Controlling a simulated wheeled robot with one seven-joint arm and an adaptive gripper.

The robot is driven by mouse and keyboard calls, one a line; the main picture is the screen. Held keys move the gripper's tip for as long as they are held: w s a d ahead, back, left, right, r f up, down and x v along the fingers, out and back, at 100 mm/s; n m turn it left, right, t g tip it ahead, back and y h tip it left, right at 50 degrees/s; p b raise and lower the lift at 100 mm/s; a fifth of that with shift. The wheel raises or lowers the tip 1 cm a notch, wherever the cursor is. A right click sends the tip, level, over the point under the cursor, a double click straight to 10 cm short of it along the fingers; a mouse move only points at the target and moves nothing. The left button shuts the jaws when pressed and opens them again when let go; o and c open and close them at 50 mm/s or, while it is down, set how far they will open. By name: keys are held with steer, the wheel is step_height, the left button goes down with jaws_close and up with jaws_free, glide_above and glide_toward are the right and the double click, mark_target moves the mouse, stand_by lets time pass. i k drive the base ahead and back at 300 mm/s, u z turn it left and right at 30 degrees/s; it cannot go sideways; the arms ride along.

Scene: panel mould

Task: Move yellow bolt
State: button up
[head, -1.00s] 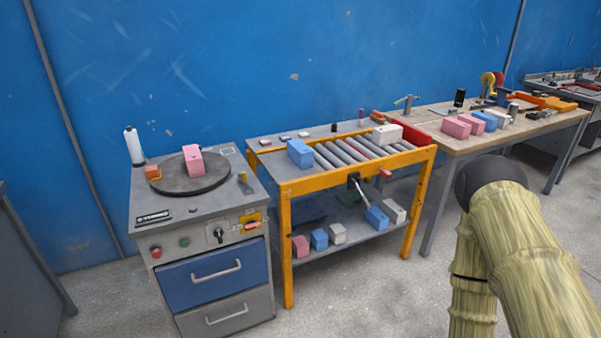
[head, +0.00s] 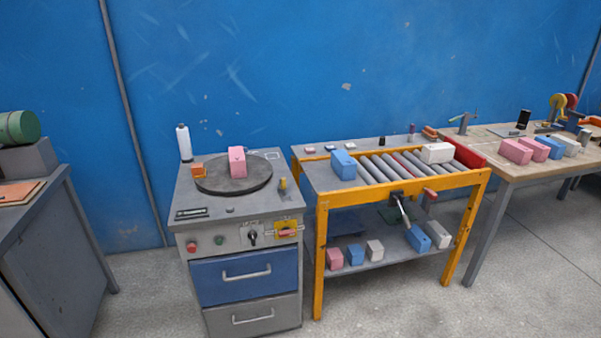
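A small yellow upright piece (head: 283,184), which looks like the yellow bolt, stands on the right side of the grey cabinet's top (head: 215,205). It is beside the dark round turntable (head: 215,187), apart from its rim. It is too small for me to make out its shape. A pink block (head: 237,162) and a small orange block (head: 198,170) sit on the turntable. My gripper is not in view.
A white bottle (head: 185,143) stands at the cabinet's back left. An orange-framed roller table (head: 320,240) with several blocks is close on the right, then a wooden bench (head: 495,165). A grey bench (head: 60,185) stands left. Floor (head: 145,290) between is clear.

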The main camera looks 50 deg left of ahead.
mark_target(283, 180)
steer(key=i, duration=0.9)
steer(key=u, duration=1.65)
